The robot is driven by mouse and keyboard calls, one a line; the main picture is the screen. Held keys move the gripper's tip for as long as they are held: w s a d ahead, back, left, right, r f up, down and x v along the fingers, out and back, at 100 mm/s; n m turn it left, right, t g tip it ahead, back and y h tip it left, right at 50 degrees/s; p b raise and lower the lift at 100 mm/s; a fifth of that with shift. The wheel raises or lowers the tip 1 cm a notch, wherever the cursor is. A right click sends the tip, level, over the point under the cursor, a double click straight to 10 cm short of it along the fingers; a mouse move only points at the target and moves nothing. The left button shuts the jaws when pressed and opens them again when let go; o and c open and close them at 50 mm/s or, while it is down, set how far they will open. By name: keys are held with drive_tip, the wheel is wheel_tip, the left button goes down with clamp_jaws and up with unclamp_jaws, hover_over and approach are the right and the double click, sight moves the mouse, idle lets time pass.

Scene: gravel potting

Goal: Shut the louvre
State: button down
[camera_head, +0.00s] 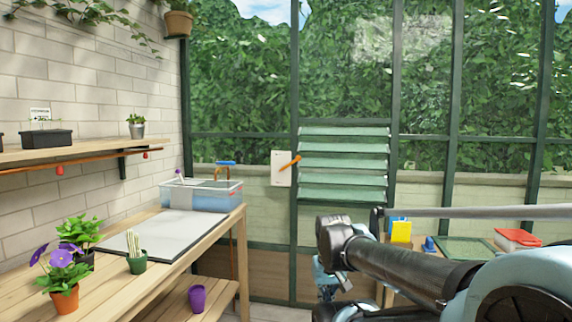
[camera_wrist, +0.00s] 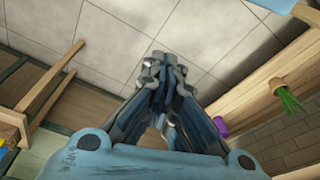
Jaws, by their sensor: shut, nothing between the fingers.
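The louvre (camera_head: 343,163) is set in the green-framed glass wall, right of centre in the head view. Its several pale green slats are tilted, with dark bands between them. An orange lever (camera_head: 289,162) slants on a white plate (camera_head: 280,172) at the louvre's left side, its right end higher. My gripper (camera_wrist: 160,68) shows in the wrist view with its fingers together and nothing between them. It points down over the floor, apart from the lever. In the head view my arm is low in front of the wall, below the louvre. The louvre is not in the wrist view.
A wooden bench (camera_head: 215,241) on the left bears a clear bin (camera_head: 203,196), a pale board (camera_head: 160,237) and potted plants. A low table on the right holds a yellow box (camera_head: 401,232) and a red-lidded box (camera_head: 517,238). The space before the lever looks clear.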

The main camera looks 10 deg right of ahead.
drive_tip(key=w+a+r+n+t, duration=0.1)
drive_tip(key=w+r+t, duration=0.5)
drive_tip(key=w, duration=1)
drive_tip(key=w+r+n+t, duration=0.1)
drive_tip(key=w+r+n, duration=0.1)
drive_tip(key=w+r, duration=1.05)
drive_tip(key=w+a+r+n+t, duration=0.1)
drive_tip(key=w+r+t, duration=0.35)
drive_tip(key=w, duration=1.35)
drive_tip(key=w+r+n+t, duration=0.2)
drive_tip(key=w+t, duration=0.2)
drive_tip(key=w, duration=1)
drive_tip(key=w+r+n+t, duration=0.1)
drive_tip(key=w+r+t, duration=0.2)
drive_tip(key=w, duration=1.2)
drive_tip(key=shift+a+n+t, duration=0.3)
drive_tip(key=shift+n+t, duration=0.1)
drive_tip(key=shift+t, duration=0.75)
wheel_tip(320, 180, up, 4)
hover_over(290, 164)
drive_tip(key=s+a, duration=0.3)
drive_tip(key=shift+w+d+f, duration=0.15)
drive_tip(key=shift+d+f, duration=0.5)
drive_tip(key=shift+f, duration=0.1)
drive_tip(key=shift+w+d+f, duration=0.15)
drive_tip(key=shift+d+f, duration=0.45)
drive_tip(key=shift+f, duration=0.15)
